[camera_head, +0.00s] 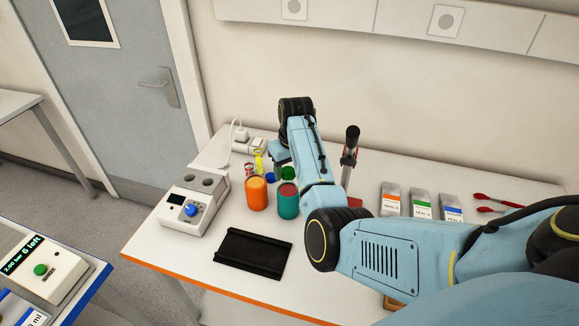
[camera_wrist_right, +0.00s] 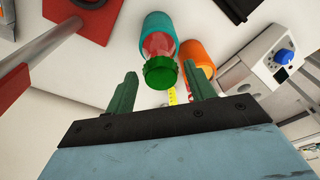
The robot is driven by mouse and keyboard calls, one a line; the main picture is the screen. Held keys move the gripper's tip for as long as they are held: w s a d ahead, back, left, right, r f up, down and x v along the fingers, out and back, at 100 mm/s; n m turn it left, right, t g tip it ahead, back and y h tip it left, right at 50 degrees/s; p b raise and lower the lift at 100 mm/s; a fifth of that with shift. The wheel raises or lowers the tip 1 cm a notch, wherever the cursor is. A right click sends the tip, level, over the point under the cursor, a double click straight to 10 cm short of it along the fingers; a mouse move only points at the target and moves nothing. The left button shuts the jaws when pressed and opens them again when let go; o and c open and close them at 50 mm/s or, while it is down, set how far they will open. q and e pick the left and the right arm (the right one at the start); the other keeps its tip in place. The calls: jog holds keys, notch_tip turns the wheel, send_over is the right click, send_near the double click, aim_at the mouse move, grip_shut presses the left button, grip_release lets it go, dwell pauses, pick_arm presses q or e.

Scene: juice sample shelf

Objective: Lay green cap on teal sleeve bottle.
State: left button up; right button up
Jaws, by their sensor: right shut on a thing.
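The teal sleeve bottle (camera_head: 289,207) stands upright on the table, its top red. It also shows in the wrist view (camera_wrist_right: 155,22), with its red upper part towards me. My right gripper (camera_wrist_right: 160,72) is shut on the green cap (camera_wrist_right: 160,73), which sits between its two green fingers. In the wrist view the cap overlaps the red upper part of the bottle. In the head view the green cap (camera_head: 288,173) shows just behind and above the bottle top. I cannot tell whether cap and bottle touch. My left gripper is not in view.
An orange sleeve bottle (camera_head: 256,195) stands close left of the teal one. A black tray (camera_head: 253,254) lies in front. A white device with a blue knob (camera_head: 191,210) is at left, a red stand (camera_head: 348,160) at right. Labelled packets (camera_head: 421,203) lie farther right.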

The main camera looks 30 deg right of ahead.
aim_at(293, 177)
jog(key=shift+f, duration=0.55)
jog(key=o, duration=1)
jog(key=shift+o, duration=0.2)
jog(key=shift+r, duration=0.1)
notch_tip(293, 177, up, 13)
jog(key=s, duration=0.2)
